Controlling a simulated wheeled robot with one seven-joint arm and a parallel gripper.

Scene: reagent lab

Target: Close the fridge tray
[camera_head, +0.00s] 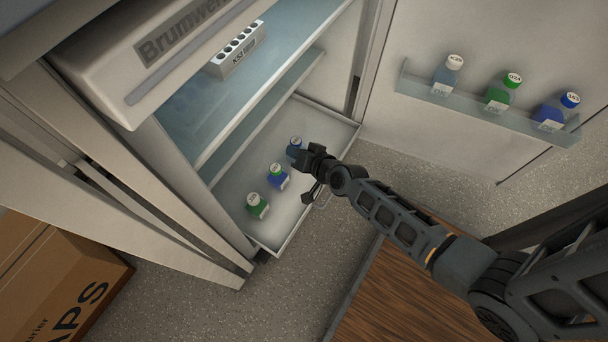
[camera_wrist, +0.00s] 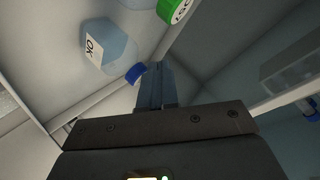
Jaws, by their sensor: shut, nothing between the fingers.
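The fridge tray (camera_head: 272,243) is a pale, shallow drawer pulled out at the bottom of the open fridge. It holds a green bottle (camera_head: 257,206), a blue bottle (camera_head: 278,177) and another blue-capped bottle (camera_head: 295,143) partly hidden by my gripper. My gripper (camera_head: 299,158) is over the tray's front part, close to that last bottle; I cannot tell whether they touch. In the wrist view, my fingers (camera_wrist: 153,86) are together with nothing between them.
The fridge door stands open at the right, with several bottles on its shelf (camera_head: 415,88). A white rack (camera_head: 238,52) stands on the glass shelf above the tray. A wooden surface (camera_head: 395,300) lies below my arm. A cardboard box (camera_head: 55,275) is at lower left. Grey floor (camera_head: 290,300) is bare before the tray.

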